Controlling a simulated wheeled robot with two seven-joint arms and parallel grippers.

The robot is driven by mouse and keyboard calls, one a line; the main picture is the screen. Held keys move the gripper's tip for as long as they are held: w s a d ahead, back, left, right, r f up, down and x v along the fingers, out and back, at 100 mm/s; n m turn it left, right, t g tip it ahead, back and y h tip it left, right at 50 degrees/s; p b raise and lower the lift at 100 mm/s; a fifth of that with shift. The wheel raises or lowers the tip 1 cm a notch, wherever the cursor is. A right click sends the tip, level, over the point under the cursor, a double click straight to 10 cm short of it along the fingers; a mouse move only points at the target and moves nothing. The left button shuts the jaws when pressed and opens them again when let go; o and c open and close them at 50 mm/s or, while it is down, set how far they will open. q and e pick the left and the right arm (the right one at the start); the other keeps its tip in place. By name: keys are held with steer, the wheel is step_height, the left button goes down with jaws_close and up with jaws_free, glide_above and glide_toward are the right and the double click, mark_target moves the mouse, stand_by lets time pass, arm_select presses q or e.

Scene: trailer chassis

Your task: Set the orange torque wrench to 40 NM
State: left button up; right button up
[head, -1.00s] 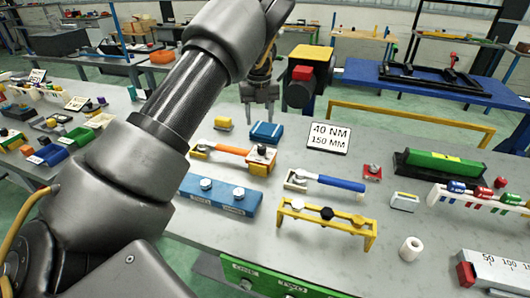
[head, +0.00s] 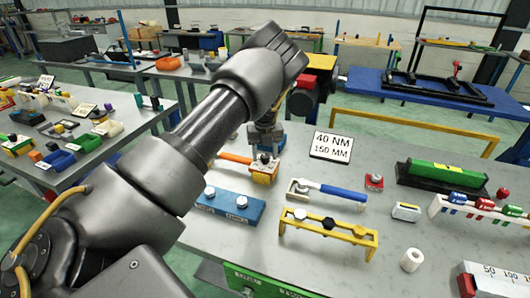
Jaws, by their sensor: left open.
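The orange torque wrench (head: 236,158) lies on the grey table, left of the sign. Its right end sits at a yellow block (head: 263,176) with a small dark and red part on top. My left gripper (head: 265,155) points down right over this block, close above or touching its top; I cannot tell which. Its fingers are small in the picture and partly overlap the block. The wrench's left end is hidden behind my left arm. A white sign (head: 332,146) reads 40 NM, 150 MM. My right gripper is out of view.
A blue-handled wrench (head: 342,192) lies to the right, behind a yellow rack (head: 328,228) with bolts. A blue block (head: 232,206) with bolts stands in front of the orange wrench. A green and black fixture (head: 444,176) stands further right.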

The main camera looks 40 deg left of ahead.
arm_select(q)
steer(key=shift+f, duration=0.1)
steer(key=c, duration=1)
steer(key=m, duration=0.5)
steer(key=shift+m, duration=0.3)
steer(key=m, duration=0.6)
stand_by(0.3)
steer(key=o, duration=1)
